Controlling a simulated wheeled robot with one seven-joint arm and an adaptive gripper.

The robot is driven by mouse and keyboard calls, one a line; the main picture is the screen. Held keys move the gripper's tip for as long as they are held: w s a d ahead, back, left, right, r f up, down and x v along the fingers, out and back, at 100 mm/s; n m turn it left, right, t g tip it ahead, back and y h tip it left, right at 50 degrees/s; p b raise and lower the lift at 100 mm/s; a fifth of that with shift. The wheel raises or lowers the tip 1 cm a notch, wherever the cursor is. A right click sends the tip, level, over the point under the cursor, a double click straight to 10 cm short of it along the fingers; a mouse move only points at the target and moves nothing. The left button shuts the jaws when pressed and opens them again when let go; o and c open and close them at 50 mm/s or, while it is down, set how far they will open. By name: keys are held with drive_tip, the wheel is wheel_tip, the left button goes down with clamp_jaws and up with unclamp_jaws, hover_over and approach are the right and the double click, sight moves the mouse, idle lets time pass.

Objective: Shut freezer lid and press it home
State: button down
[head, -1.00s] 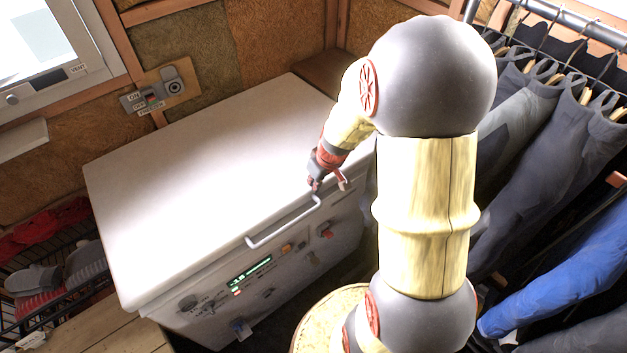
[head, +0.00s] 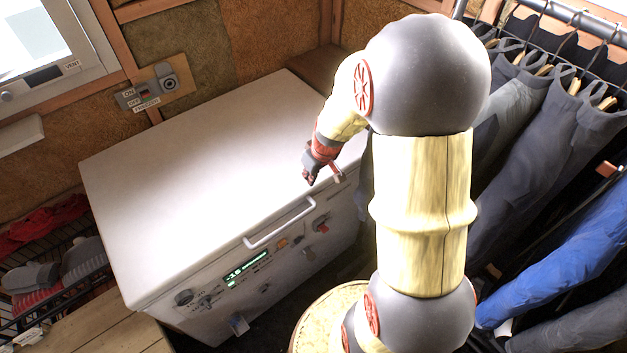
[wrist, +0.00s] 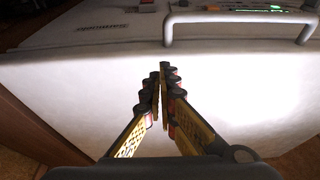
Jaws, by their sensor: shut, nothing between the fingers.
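The white chest freezer's lid (head: 190,160) lies down over the freezer body (head: 205,325), looking flat or nearly so. I cannot tell whether it is fully seated. Its pale handle (head: 280,223) runs along the front edge; it also shows in the wrist view (wrist: 240,17). My gripper (head: 309,181) is over the lid's front edge, just beyond the handle's right end. In the wrist view my gripper (wrist: 161,70) is shut and empty, its fingertips together over the white lid (wrist: 80,90). Whether they touch it is unclear.
A lit green display (head: 246,269) and knobs sit on the freezer front. A switch panel (head: 150,90) is on the insulated wall behind. Hanging clothes (head: 540,150) crowd the right; a wire rack with clothing (head: 50,270) and a wooden surface (head: 105,325) are at the left.

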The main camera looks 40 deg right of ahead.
drive_tip(key=s+r+p, duration=0.1)
drive_tip(key=s+r, duration=0.5)
drive_tip(key=s, duration=0.1)
drive_tip(key=shift+r, duration=0.35)
drive_tip(key=s+a+r+t, duration=0.1)
drive_tip(key=s+a+r, duration=0.4)
drive_tip(key=a+r, duration=0.4)
drive_tip(key=s+a+r+t, duration=0.1)
drive_tip(key=s+a+r, duration=0.4)
drive_tip(key=a+r, duration=0.5)
drive_tip(key=shift+r, duration=0.2)
